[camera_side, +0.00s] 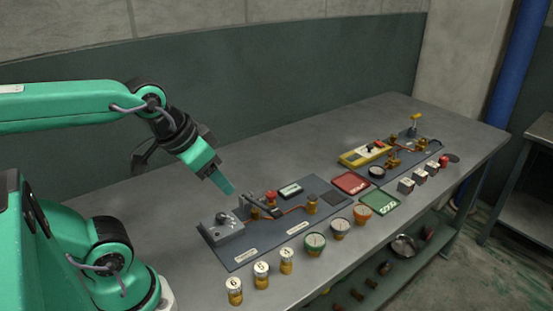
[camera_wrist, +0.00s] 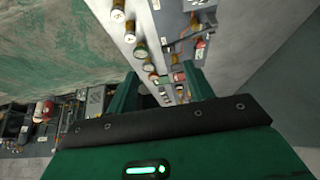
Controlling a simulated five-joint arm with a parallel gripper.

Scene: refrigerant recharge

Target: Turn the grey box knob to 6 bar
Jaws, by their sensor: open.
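The grey box (camera_side: 228,231) sits at the left end of a dark panel on the bench in the side view, with a small knob (camera_side: 221,217) on its top. The knob's pointer and scale are too small to read. My gripper (camera_side: 227,187) hangs above and behind the box, tilted downward to the right, apart from the knob. In the wrist view my gripper (camera_wrist: 162,84) shows two green fingers spread apart with nothing between them. I cannot make out the knob in the wrist view.
A lever and brass fittings (camera_side: 256,212) stand right of the box. Several gauges (camera_side: 314,243) and brass-coloured pieces (camera_side: 261,272) line the bench's front. A red tray (camera_side: 352,182), a green tray (camera_side: 380,203) and a yellow device (camera_side: 365,155) lie farther right. The bench's rear left is clear.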

